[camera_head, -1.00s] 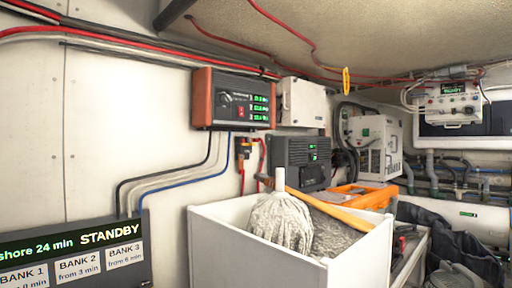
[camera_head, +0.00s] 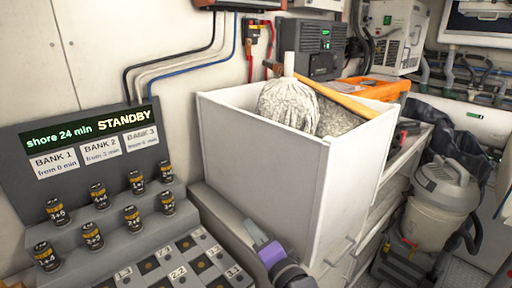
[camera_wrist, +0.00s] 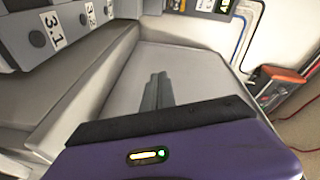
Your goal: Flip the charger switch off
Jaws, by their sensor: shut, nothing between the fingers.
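The charger, a dark box with orange ends, is cut off by the top edge of the head view, where only its lower edge (camera_head: 240,4) shows. What looks like the same box (camera_wrist: 286,75) shows small at the right of the wrist view. Its switch cannot be made out in either current view. My gripper (camera_head: 255,232) is low in front of the white bin, near the battery bank panel, well below the charger. Its fingers (camera_wrist: 157,90) are shut together and empty in the wrist view.
A white bin (camera_head: 262,172) holding a mop head stands in the middle. At left, a stepped grey panel with a STANDBY display (camera_head: 92,137) carries several black cylinders. Cables (camera_head: 172,62) run down the wall. A grey vacuum (camera_head: 440,195) stands at right.

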